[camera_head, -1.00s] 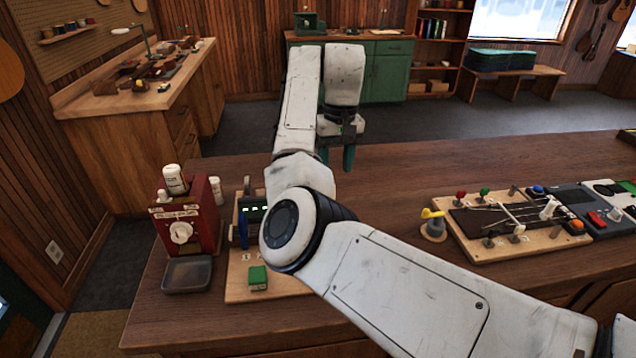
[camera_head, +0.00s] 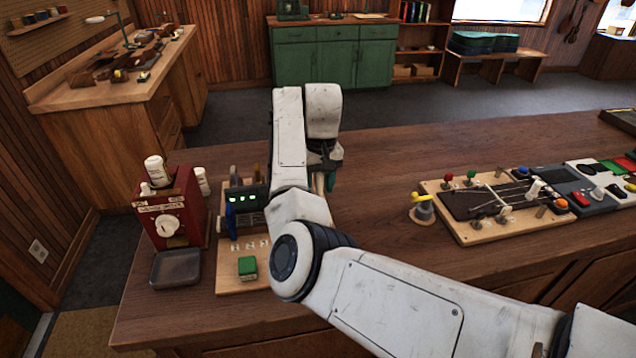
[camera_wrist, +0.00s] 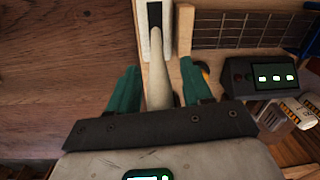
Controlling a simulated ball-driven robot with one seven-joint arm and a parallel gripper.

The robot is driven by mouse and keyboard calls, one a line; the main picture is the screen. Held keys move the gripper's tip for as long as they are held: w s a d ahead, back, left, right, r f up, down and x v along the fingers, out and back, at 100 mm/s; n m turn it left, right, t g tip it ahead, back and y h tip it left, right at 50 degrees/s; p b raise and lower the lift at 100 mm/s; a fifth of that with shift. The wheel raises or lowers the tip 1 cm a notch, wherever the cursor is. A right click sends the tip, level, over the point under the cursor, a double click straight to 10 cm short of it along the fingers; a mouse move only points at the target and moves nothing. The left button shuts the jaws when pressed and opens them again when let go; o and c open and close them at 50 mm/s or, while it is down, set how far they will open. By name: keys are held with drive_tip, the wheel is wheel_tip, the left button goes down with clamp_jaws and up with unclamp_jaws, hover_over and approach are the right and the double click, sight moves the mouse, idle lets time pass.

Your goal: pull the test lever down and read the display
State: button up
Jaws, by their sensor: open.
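A pale lever (camera_wrist: 157,82) rises from a dark slot in a light plate in the wrist view. My gripper (camera_wrist: 160,68) is open, with one green finger on each side of the lever. I cannot tell whether either finger touches it. A dark box with a display (camera_wrist: 276,78) showing three lit marks stands to the right; the marks are too small to read. The display (camera_head: 243,199) also shows in the head view, left of my arm. There, my arm hides the lever, and only a little of my gripper (camera_head: 329,182) shows.
A red machine (camera_head: 170,215) with a knob and a grey tray (camera_head: 175,268) stand left of the display. A green button block (camera_head: 247,267) sits in front. A board with strings and knobs (camera_head: 490,208) lies right on the counter. The counter between is clear.

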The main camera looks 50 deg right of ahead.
drive_tip(key=shift+c, duration=0.3)
clamp_jaws()
idle(0.4)
